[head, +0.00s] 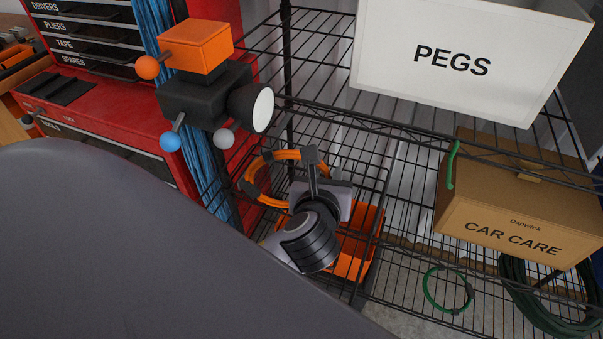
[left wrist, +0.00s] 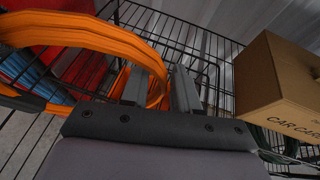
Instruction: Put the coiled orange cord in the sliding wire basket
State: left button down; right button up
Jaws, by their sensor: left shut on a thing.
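The coiled orange cord (head: 254,178) hangs from my left gripper (head: 311,158), with dark ties around its loop. In the left wrist view the cord (left wrist: 90,33) passes between the two fingers of the left gripper (left wrist: 160,88), which is shut on it. The black sliding wire basket (head: 384,183) appears to lie around and below the gripper, on the wire rack. Its wire rim also shows in the left wrist view (left wrist: 172,36). The arm hides part of the basket, and I cannot tell whether the cord is inside its rim. My right gripper is out of view.
A white PEGS bin (head: 455,65) stands on the shelf above. A CAR CARE box (head: 510,215) sits to the right. A red tool chest (head: 110,125) and blue cords (head: 190,150) stand left. An orange item (head: 358,250) lies beneath the gripper. Green coils (head: 447,290) lie lower right.

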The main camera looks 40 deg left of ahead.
pick_arm(q)
notch_tip(320, 180, down, 8)
jog(key=shift+f+b, duration=0.2)
jog(key=shift+b, duration=0.6)
jog(key=shift+f, duration=0.2)
jog(key=c, duration=0.8)
grip_release()
